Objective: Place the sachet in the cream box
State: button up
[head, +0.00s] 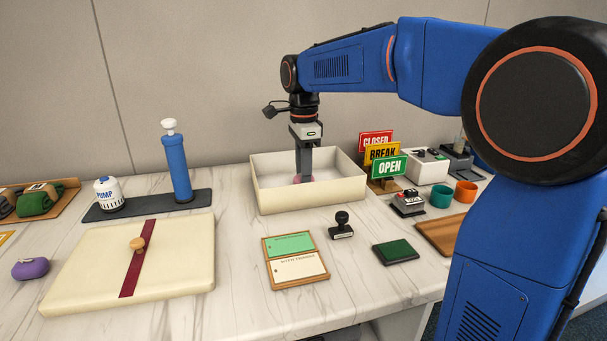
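The cream box (312,201) stands open on the marble counter, near the middle of the view. My gripper (304,178) points straight down into it, its fingertips below the rim and near the box floor. A small pinkish-purple thing (298,181), perhaps the sachet, shows at the fingertips. It is mostly hidden behind the fingers and the front wall. The fingers are seen edge-on, so I cannot tell whether they grip it or stand apart around it.
A cream lid (80,270) with a dark red band and wooden knob lies front left, beside a purple lump (30,268). A blue pump (175,165) stands behind it. An OPEN sign (389,167) stands close to the box's right. A stamp (342,226) and card tray (295,261) lie in front.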

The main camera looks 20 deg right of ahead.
jog(key=o, duration=1)
jog(key=shift+f, duration=0.1)
notch_tip(320, 180, up, 12)
jog(key=shift+r, duration=0.15)
